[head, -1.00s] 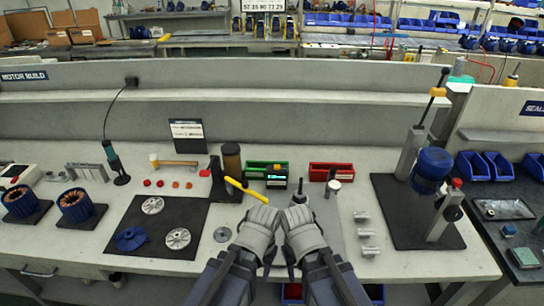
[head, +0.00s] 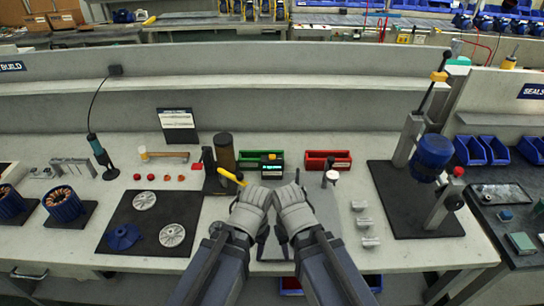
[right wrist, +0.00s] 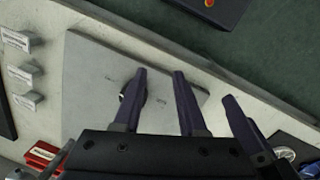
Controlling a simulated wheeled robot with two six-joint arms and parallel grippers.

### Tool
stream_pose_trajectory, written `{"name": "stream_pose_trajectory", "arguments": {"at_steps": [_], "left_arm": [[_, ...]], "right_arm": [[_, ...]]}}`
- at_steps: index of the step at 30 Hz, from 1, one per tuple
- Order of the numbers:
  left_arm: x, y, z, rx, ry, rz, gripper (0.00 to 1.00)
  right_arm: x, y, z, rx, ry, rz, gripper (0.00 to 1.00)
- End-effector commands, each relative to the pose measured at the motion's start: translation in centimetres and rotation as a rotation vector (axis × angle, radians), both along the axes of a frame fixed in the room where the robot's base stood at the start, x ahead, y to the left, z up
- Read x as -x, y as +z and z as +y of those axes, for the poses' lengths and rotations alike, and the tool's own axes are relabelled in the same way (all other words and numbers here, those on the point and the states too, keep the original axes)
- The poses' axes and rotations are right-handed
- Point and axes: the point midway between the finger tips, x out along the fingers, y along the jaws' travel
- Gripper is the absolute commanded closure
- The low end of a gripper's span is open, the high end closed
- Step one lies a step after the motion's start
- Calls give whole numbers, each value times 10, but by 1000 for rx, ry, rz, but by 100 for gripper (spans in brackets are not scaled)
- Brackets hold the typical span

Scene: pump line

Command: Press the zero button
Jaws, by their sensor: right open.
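A small black box with a lit green display (head: 272,166) stands in front of the green bin in the head view, just beyond my grippers. It may carry the zero button, but I cannot make out a button on it. My left gripper (head: 264,192) is just in front of the box, and its jaws are too unclear to tell. My right gripper (head: 297,182) is beside it on the right, open and empty. In the right wrist view its two dark fingers (right wrist: 160,78) are spread above a grey plate (right wrist: 88,75), with another dark finger to the right.
A dark stand with a yellow handle (head: 230,176) is close left of my left gripper. A red bin (head: 328,160) is behind on the right. Metal blocks (head: 365,222) and a lever press (head: 432,160) stand right. A black mat (head: 148,225) with discs lies left.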

Motion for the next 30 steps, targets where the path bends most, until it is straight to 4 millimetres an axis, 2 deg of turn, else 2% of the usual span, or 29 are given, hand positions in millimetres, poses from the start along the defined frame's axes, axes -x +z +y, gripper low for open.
{"name": "stream_pose_trajectory", "arguments": {"at_steps": [2,10,30], "left_arm": [[0,0,0,0,0,0,50],[0,0,0,0,0,0,50],[0,0,0,0,0,0,50]], "right_arm": [[0,0,0,0,0,0,69],[0,0,0,0,0,0,100],[0,0,0,0,0,0,100]]}}
